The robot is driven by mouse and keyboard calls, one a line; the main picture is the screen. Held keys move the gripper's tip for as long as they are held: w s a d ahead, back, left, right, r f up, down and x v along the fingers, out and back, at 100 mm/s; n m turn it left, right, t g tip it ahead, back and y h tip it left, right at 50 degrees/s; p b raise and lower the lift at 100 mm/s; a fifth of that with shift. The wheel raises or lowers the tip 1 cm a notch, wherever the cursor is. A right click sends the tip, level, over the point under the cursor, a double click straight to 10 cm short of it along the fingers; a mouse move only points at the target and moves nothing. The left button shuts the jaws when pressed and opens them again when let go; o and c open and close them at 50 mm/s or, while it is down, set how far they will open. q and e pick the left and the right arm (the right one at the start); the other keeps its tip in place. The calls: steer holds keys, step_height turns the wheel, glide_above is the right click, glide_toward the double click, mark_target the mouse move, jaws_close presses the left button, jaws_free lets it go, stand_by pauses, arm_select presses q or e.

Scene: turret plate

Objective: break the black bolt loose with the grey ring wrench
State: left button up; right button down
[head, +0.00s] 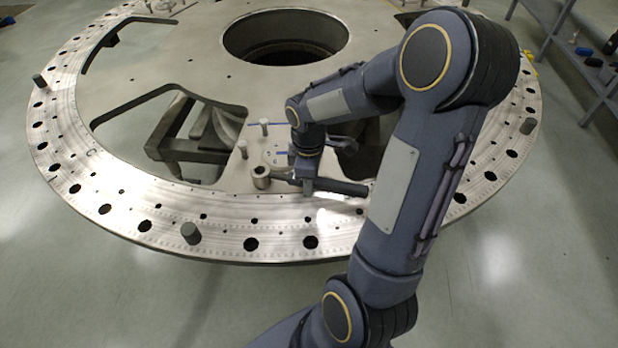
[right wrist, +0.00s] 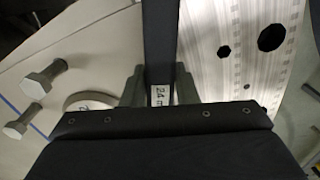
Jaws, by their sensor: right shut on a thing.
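My right gripper (head: 306,186) is shut on the dark handle of the grey ring wrench (head: 340,187), above the near part of the turret plate. The wrench's grey ring end (head: 262,177) points left and its handle runs right. In the right wrist view the handle (right wrist: 160,45) passes between the fingers (right wrist: 159,88) and carries a "24" label; the ring end is hidden behind the gripper body. I cannot make out the black bolt, nor tell whether the ring sits around it. Two grey bolts (head: 243,148) (head: 264,127) stand behind the ring. My left gripper is not in view.
The turret plate (head: 120,205) has a drilled rim with upright grey pegs (head: 190,233) and large cutouts. A shelf (head: 580,65) stands at the far right.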

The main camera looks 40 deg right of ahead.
steer(key=shift+w+r, duration=0.15)
steer(key=shift+w, duration=0.1)
steer(key=shift+r, duration=0.1)
